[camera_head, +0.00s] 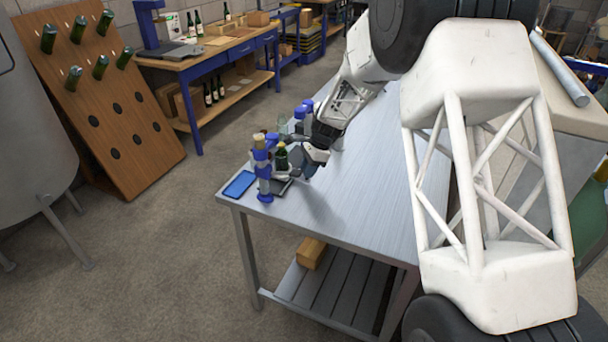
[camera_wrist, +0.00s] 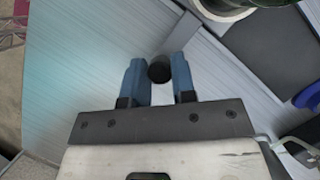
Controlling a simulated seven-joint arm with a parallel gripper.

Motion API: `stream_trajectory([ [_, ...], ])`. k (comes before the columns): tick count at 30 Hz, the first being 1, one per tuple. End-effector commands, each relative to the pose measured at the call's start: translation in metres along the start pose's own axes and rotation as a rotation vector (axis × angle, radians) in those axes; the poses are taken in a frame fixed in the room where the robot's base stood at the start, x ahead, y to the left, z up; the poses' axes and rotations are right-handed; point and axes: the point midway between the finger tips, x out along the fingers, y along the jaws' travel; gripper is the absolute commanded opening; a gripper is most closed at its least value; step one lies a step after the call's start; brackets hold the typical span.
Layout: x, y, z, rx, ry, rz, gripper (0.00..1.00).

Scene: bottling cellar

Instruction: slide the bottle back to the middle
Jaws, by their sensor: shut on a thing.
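A dark green bottle (camera_head: 282,157) stands upright by the blue upright device (camera_head: 263,165) at the table's far left corner. In the wrist view only part of the bottle (camera_wrist: 270,2) shows at the top edge, by a pale round holder (camera_wrist: 222,12). My gripper (camera_wrist: 159,75) has its blue fingers on either side of a small black round knob (camera_wrist: 159,69) and is shut on it. The gripper is right of the bottle and apart from it. In the head view the knob is hidden and the gripper's fingertips are too small to make out.
The metal table (camera_head: 345,195) is clear to the right and front. A blue flat object (camera_head: 239,184) lies at its left edge. A dark plate (camera_wrist: 272,50) and a pale metal strip (camera_wrist: 225,72) lie beside the knob.

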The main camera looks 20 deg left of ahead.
Motion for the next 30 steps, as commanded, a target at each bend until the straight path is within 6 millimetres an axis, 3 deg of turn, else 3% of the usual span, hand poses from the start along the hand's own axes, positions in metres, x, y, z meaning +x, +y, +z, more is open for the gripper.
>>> stream_trajectory([
  [12,-0.012,-0.034,-0.029,0.0,0.0,-0.002,0.0],
  [23,-0.013,-0.035,-0.031,-0.001,0.0,-0.001,0.0],
  [24,-0.013,-0.035,-0.031,-0.001,0.0,-0.001,0.28],
  [28,-0.013,-0.035,-0.031,-0.001,0.0,-0.001,0.48],
  [30,-0.013,-0.035,-0.031,-0.001,0.0,-0.001,0.5],
])
